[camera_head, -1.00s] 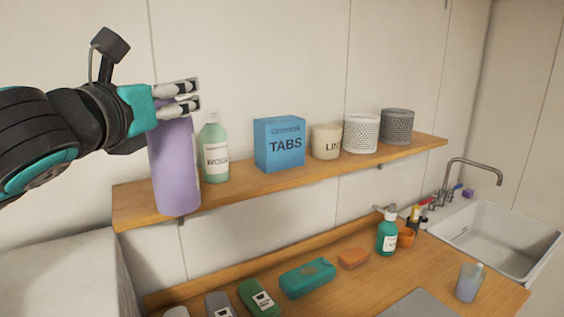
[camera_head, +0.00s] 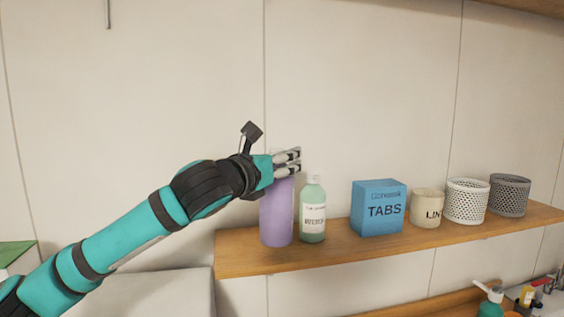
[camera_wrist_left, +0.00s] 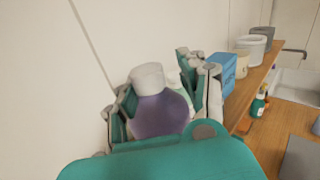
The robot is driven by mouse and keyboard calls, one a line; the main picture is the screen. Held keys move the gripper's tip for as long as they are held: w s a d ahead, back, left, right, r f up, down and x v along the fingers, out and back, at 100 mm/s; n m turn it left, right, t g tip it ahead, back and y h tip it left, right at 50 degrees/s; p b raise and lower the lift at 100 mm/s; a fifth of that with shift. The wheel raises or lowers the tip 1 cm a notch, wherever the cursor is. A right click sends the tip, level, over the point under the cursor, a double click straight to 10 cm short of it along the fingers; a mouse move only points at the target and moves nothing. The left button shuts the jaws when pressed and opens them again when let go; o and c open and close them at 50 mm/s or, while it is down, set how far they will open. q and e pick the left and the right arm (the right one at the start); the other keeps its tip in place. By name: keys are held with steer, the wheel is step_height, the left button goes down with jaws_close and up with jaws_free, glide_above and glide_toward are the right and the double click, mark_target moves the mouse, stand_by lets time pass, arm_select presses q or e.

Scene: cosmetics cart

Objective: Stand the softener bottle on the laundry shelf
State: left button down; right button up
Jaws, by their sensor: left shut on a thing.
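The softener bottle (camera_head: 276,218) is a purple cylinder, upright at the left end of the wooden laundry shelf (camera_head: 330,254). Its base shows against the shelf top with no clear gap; I cannot tell for sure whether it touches. My left gripper (camera_head: 289,162) is shut on the upper part of the bottle, and its fingers hide the top in the head view. In the left wrist view the bottle's purple shoulder (camera_wrist_left: 161,116) and white cap (camera_wrist_left: 147,78) show between the fingers. My right gripper is not in view.
A green labelled bottle (camera_head: 313,212) stands close to the right of the softener bottle. Further right stand a blue TABS box (camera_head: 378,208), a cream pot (camera_head: 427,208), a white basket (camera_head: 467,200) and a grey basket (camera_head: 509,194). A counter with a teal pump bottle (camera_head: 491,301) is below.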

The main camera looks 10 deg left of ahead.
arm_select(q)
steer(key=w, duration=0.2)
steer(key=w+p, duration=0.1)
steer(key=shift+w+a, duration=0.25)
steer(key=shift+w, duration=0.1)
step_height(320, 180, down, 3)
steer(key=shift+r+p, duration=0.2)
steer(key=shift+p, duration=0.5)
steer(key=shift+a+f, duration=0.1)
steer(key=shift+f, duration=0.45)
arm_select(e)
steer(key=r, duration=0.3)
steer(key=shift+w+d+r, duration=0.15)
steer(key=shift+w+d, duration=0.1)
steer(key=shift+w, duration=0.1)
arm_select(q)
steer(key=c, duration=0.7)
jaws_free()
steer(key=shift+f, duration=0.1)
